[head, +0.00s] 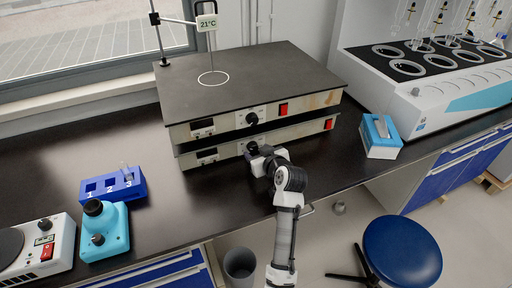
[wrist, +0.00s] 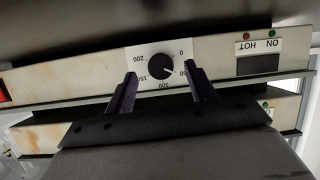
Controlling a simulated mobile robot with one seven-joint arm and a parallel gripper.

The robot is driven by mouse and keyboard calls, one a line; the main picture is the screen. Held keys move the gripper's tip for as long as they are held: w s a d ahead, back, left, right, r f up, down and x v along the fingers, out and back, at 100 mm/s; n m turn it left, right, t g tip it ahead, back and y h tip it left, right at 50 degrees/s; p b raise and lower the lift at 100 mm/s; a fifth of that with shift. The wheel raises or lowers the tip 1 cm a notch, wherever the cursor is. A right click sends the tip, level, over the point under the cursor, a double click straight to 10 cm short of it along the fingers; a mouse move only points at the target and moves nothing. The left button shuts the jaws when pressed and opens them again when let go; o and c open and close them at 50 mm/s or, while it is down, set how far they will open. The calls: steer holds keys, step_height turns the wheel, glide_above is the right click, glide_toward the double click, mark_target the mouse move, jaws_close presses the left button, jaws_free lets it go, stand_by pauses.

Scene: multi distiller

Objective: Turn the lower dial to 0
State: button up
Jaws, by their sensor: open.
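The lower dial (head: 252,146) is a black round knob on the front of the lower hot plate (head: 215,155). The wrist view is upside down. It shows the lower dial (wrist: 162,67) on a white scale marked 0 to 200, its white mark appearing to point near 50. My gripper (wrist: 163,84) is open, one dark fingertip on each side of the knob's picture position. Whether the tips touch the knob cannot be told. In the head view my gripper (head: 258,153) is at the lower panel and partly hides the dial.
The upper hot plate (head: 250,85) sits directly above, with its own dial (head: 251,118) and red switch (head: 283,108). A blue tube rack (head: 112,186) and a turquoise device (head: 104,230) stand left. A blue box (head: 380,137) stands right. The bench front (head: 190,215) is clear.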

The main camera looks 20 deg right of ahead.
steer(key=shift+x, duration=1.15)
steer(key=c, duration=1)
steer(key=shift+f, duration=0.1)
steer(key=n+h+b, duration=0.1)
steer(key=n+b, duration=0.1)
steer(key=b, duration=0.1)
steer(key=shift+a+f+b, duration=0.15)
steer(key=shift+b, duration=0.25)
steer(key=n+h+b, duration=0.1)
steer(key=b, duration=0.2)
steer(key=shift+n+h, duration=0.4)
steer(key=n+h+b, duration=0.1)
steer(key=n+b, duration=0.1)
steer(key=b, duration=0.1)
steer(key=shift+a+t+b, duration=0.1)
steer(key=shift+t+b, duration=0.2)
steer(key=shift+n+t+h+b, duration=0.3)
steer(key=shift+n+h+b, duration=0.6)
steer(key=shift+n+b, duration=0.4)
